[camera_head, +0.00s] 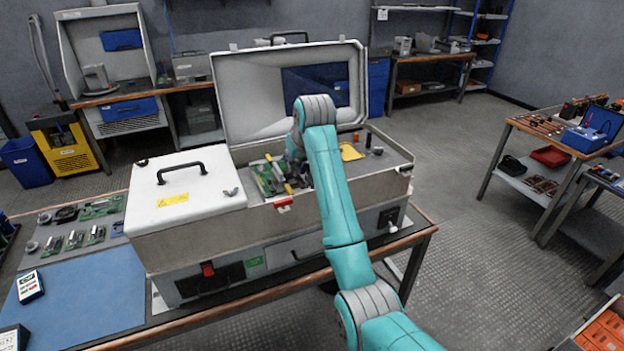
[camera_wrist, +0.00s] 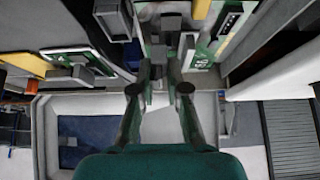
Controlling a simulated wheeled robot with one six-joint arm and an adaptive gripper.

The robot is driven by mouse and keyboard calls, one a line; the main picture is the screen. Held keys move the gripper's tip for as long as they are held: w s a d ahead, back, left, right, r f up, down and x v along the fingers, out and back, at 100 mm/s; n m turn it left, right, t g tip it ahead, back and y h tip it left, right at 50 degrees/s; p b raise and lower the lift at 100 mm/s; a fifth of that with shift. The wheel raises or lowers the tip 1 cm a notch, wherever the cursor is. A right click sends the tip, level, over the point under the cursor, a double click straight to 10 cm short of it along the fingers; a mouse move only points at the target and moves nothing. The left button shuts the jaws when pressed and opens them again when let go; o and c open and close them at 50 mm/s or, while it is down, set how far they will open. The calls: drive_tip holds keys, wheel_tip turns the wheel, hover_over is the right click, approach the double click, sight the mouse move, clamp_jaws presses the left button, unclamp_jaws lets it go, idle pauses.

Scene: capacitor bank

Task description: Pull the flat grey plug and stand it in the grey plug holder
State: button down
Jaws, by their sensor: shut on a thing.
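My gripper (camera_wrist: 159,72) is inside the open case (camera_head: 355,205), at its circuit boards. In the wrist view its two fingers close on a small grey piece (camera_wrist: 158,54) that looks like the flat grey plug. The piece is partly hidden between the fingers, and I cannot tell whether it is still seated. In the head view my arm hides the fingertips and the plug. I cannot make out the grey plug holder for certain in either view.
Green boards (camera_head: 268,176) stand close around the gripper. A yellow piece (camera_head: 350,152) and a black cylinder (camera_head: 368,140) are on the case's right part. The raised lid (camera_head: 250,95) stands behind; a white cover (camera_head: 190,200) lies left. A blue mat (camera_head: 90,305) has free room.

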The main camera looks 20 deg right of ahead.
drive_tip(key=shift+d, duration=2.4)
drive_tip(key=shift+f, duration=1.9)
drive_tip(key=c, duration=1.1)
unclamp_jaws()
drive_tip(key=shift+f, duration=0.15)
drive_tip(key=shift+s+d, duration=0.1)
